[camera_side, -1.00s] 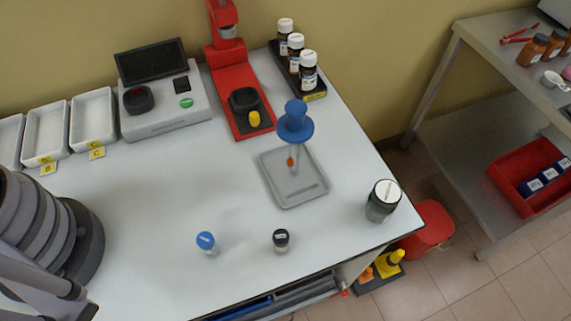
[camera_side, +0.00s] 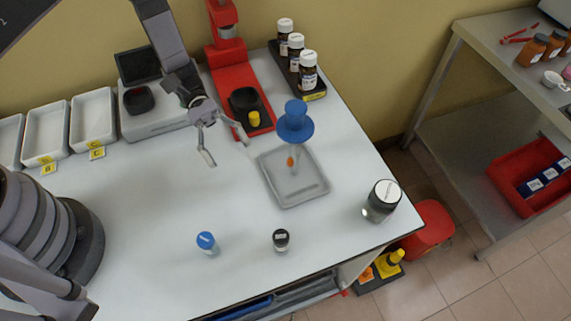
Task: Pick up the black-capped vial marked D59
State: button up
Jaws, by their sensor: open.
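A small black-capped vial (camera_side: 281,240) stands upright near the front edge of the white table. The marking on its cap is too small to read. A small blue-capped vial (camera_side: 207,243) stands to its left, apart from it. My gripper (camera_side: 228,152) is open and empty, above the table behind both vials. Its two fingers are spread and point down, in front of the red device and the grey instrument.
A grey tray (camera_side: 309,191) with a blue funnel-like piece (camera_side: 296,122) stands right of my gripper. A red stand (camera_side: 236,87), a grey instrument (camera_side: 165,122) and white trays (camera_side: 92,118) line the back.

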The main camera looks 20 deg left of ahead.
jog(key=f+n, duration=0.1)
jog(key=f, duration=0.1)
jog(key=s+d+f+n+t+h, duration=0.1)
jog(key=f, duration=0.2)
jog(key=s+f+n+h, duration=0.1)
jog(key=f, duration=0.2)
jog(key=shift+s+d+f+n, duration=0.1)
jog(key=shift+d+f+n, duration=0.05)
jog(key=shift+d+n, duration=0.2)
send_near(281, 239)
jog(key=d, duration=0.1)
jog(key=s+d+f, duration=0.1)
jog(key=d+f, duration=0.1)
jog(key=d, duration=0.1)
jog(key=shift+s, duration=0.3)
jog(key=x, duration=0.5)
jog(key=shift+s+d+r, duration=0.1)
jog(key=shift+d+r, duration=0.05)
jog(key=shift+r, duration=0.1)
grip_shut()
